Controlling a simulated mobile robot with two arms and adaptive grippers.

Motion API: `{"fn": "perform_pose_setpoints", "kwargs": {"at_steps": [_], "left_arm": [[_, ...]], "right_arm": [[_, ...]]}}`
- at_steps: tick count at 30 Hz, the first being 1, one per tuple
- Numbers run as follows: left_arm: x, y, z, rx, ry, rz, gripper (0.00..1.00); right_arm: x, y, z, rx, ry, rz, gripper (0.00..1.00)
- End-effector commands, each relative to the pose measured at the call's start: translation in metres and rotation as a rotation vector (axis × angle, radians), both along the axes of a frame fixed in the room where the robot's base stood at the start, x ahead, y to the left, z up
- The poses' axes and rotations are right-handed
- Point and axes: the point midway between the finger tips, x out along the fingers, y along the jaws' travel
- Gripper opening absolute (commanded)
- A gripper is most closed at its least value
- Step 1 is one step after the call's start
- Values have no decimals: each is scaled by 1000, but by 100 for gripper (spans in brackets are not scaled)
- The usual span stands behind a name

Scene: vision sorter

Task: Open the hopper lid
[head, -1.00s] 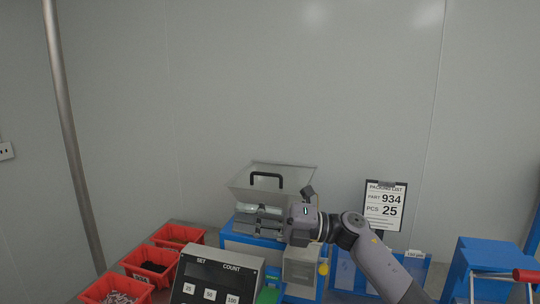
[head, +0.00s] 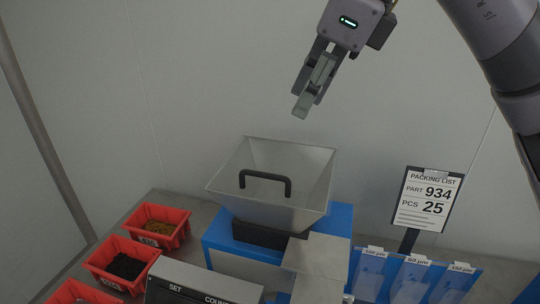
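The hopper (head: 227,203) is a grey, flared metal bin on a blue machine in the middle of the head view. A black U-shaped handle (head: 265,177) stands upright near the hopper's front rim. The sloping inner walls show behind the handle; I cannot make out a separate lid panel or its edges. My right gripper (head: 305,105) is above and behind the handle in the picture, clear of the hopper and holding nothing visible. Its fingers point down and left and overlap in this view, so their gap is hidden. My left gripper is out of view.
Red bins (head: 158,225) of small parts stand at the left. A count panel (head: 200,285) is in front. A packing list sign (head: 428,200) and blue pouches (head: 412,280) stand at the right. The air around the handle is clear.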

Motion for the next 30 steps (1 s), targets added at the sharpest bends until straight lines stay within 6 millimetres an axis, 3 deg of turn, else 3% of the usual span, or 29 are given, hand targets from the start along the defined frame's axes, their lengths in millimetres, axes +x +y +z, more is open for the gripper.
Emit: {"fn": "perform_pose_setpoints", "kwargs": {"at_steps": [21,30], "left_arm": [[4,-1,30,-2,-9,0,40],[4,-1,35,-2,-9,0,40]], "right_arm": [[40,44,-128,3,8,4,30],[48,52,-151,4,5,3,30]]}}
